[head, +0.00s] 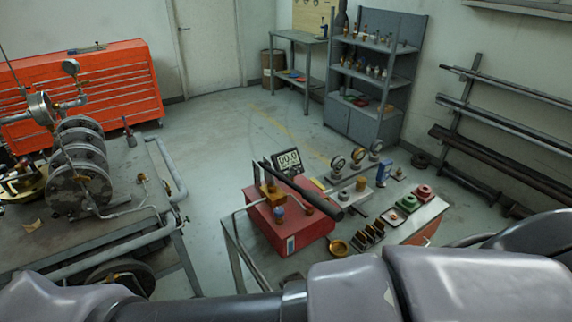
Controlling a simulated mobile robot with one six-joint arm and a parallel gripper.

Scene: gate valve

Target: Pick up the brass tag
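I cannot make out a brass tag for certain. A small flat tan-yellow piece (33,226) lies on the left cart's top, too small to identify. A small brass-coloured fitting (142,178) sits near that cart's right edge. A round brass-coloured ring or dish (340,247) lies on the bench at the front centre, beside the red box. My grey arm links cross the bottom of the head view and hide part of the front. My gripper is not in view.
The left cart (85,240) carries a large flanged valve assembly (78,170). The centre bench holds a red pump box (290,225) with a long black lever, gauges (338,163) and small parts. A red tool chest (90,85) and grey shelf (375,80) stand behind. Floor (215,130) between is clear.

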